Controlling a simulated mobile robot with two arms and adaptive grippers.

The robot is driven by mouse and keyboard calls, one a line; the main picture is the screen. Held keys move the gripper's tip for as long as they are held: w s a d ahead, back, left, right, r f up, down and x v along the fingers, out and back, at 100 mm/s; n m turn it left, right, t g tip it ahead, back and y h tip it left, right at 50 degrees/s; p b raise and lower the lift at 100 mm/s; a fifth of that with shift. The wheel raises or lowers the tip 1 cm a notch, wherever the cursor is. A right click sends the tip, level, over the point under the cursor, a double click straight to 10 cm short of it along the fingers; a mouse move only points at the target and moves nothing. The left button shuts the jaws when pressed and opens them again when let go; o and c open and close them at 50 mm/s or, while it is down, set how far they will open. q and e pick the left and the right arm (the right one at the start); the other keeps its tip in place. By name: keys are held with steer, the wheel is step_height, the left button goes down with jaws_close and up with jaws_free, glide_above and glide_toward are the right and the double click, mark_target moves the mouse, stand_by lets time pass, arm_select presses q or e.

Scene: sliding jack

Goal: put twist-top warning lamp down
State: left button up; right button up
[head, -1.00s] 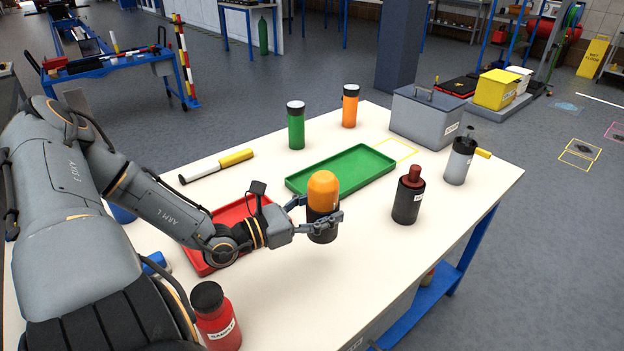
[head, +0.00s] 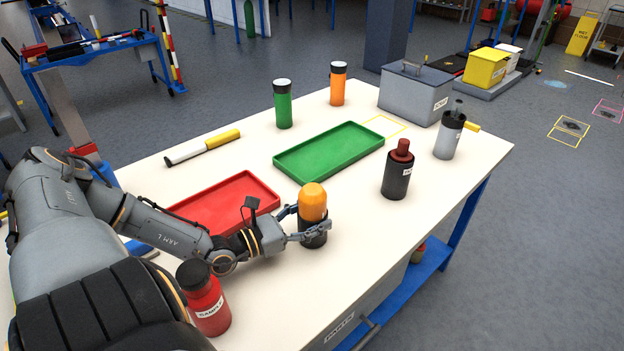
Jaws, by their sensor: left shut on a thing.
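The twist-top warning lamp (head: 313,203) has an orange dome on a black base. It stands upright near the table's front edge, in front of the green tray. My left gripper (head: 314,234) is shut around its black base, with fingers on both sides. Whether the base touches the table cannot be told for sure. My right gripper is not in view.
The green tray (head: 283,166) and red tray (head: 262,204) are empty. A black bottle with a red top (head: 397,172) stands right of the lamp, a red bottle (head: 208,307) at the front left. A grey box (head: 408,98) stands behind. White tabletop (head: 345,215) is bare between lamp and black bottle.

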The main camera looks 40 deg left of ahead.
arm_select(q)
steer(key=shift+f, duration=0.15)
steer(key=o, duration=1.4)
steer(key=shift+r, duration=0.2)
steer(key=p+v, duration=0.1)
steer(key=v, duration=1.1)
